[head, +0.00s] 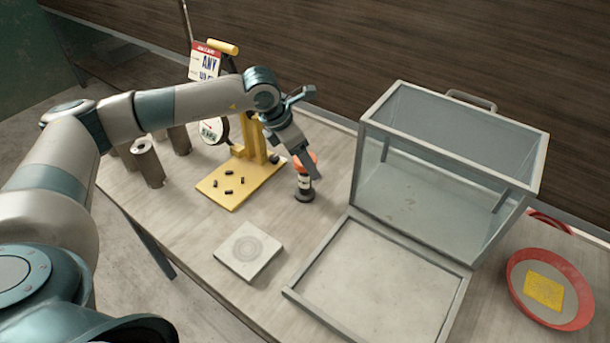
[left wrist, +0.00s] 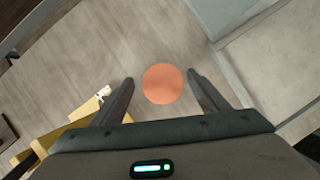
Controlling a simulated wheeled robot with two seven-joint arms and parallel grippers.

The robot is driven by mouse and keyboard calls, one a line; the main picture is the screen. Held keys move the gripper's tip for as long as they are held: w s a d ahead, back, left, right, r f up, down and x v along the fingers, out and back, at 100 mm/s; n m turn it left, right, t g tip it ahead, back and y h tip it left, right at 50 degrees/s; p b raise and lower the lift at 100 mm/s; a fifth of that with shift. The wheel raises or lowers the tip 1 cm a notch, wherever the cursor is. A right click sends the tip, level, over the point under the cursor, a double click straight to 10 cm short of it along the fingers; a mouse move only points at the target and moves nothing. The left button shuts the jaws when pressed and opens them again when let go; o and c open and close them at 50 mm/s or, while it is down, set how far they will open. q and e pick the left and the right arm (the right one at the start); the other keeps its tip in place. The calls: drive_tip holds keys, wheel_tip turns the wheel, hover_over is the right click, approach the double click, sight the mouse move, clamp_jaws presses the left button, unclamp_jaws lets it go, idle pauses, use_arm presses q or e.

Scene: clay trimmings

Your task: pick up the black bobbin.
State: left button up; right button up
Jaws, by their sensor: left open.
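The black bobbin (head: 304,190) appears to be the upright spool-like piece with a dark body, pale band, black foot and orange-red top. It stands on the table, right of the yellow stand. My left gripper (head: 296,165) is over its top and partly hides it in the head view. In the left wrist view the round orange top (left wrist: 163,83) lies between the spread fingers of my left gripper (left wrist: 160,82), with gaps on both sides. The gripper is open and holds nothing. My right gripper is not in view.
A yellow stand (head: 220,200) with several small black pieces on its base is left of the bobbin. A glass case (head: 450,205) with its front panel lowered is close on the right. A pale square tile (head: 231,259), dark cylinders (head: 147,165) and a red dish (head: 521,298) also stand nearby.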

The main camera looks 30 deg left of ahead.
sight(305, 178)
use_arm(q)
drive_tip(key=shift+w+d+f+p, duration=0.15)
drive_tip(key=shift+d+f+p, duration=0.15)
drive_tip(key=shift+f+p, duration=0.3)
drive_tip(key=shift+p+x, duration=0.55)
drive_tip(key=shift+x, duration=0.55)
drive_tip(key=shift+w+d+f, duration=0.15)
drive_tip(key=shift+d+f, duration=0.05)
drive_tip(key=shift+f, duration=0.45)
drive_tip(key=c, duration=1.3)
drive_tip(key=shift+r, duration=0.2)
